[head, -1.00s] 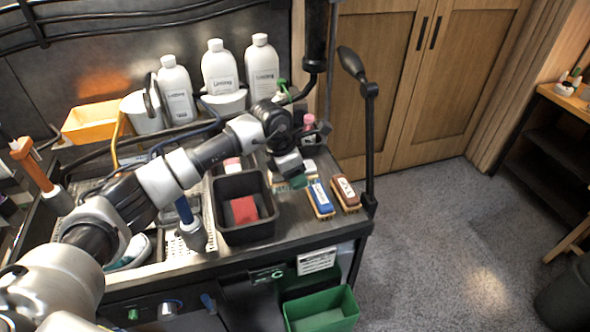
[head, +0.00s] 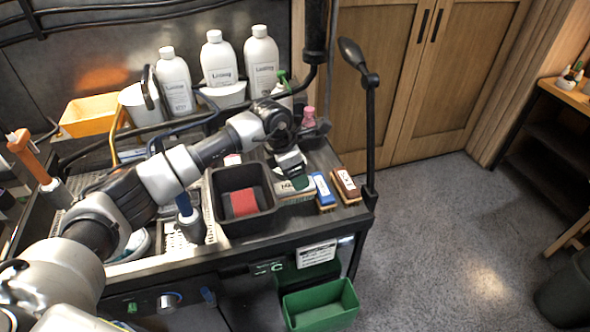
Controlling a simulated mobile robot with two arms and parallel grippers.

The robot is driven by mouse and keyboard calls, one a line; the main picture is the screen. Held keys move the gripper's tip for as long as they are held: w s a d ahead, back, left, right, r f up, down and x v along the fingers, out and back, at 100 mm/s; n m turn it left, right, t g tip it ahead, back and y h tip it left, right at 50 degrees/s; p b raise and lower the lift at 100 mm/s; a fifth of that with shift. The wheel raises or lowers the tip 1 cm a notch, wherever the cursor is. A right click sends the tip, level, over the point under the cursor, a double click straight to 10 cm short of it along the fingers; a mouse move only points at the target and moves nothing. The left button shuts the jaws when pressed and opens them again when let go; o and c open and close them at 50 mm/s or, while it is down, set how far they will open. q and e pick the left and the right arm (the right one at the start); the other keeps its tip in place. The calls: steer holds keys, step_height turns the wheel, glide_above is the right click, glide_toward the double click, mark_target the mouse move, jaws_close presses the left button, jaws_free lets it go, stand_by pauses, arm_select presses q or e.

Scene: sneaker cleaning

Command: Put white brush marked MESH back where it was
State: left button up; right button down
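The white brush (head: 292,188) lies at the front right of the bench, left of the blue brush (head: 323,190). Its label is partly covered, so I cannot read the whole word. My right gripper is not in view.
A brown brush (head: 345,186) lies right of the blue one. A black bin (head: 225,222) with a red block (head: 244,203) stands to the left. White bottles (head: 219,62) stand at the back. A black post (head: 370,140) rises at the right edge. A green bin (head: 322,308) hangs below.

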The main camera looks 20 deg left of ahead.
mark_target(282, 185)
arm_select(q)
steer(key=shift+r+p, duration=0.5)
steer(key=shift+p, duration=0.05)
steer(key=b+v, duration=0.3)
steer(key=v, duration=0.9)
steer(key=shift+d, duration=0.1)
stand_by(0.9)
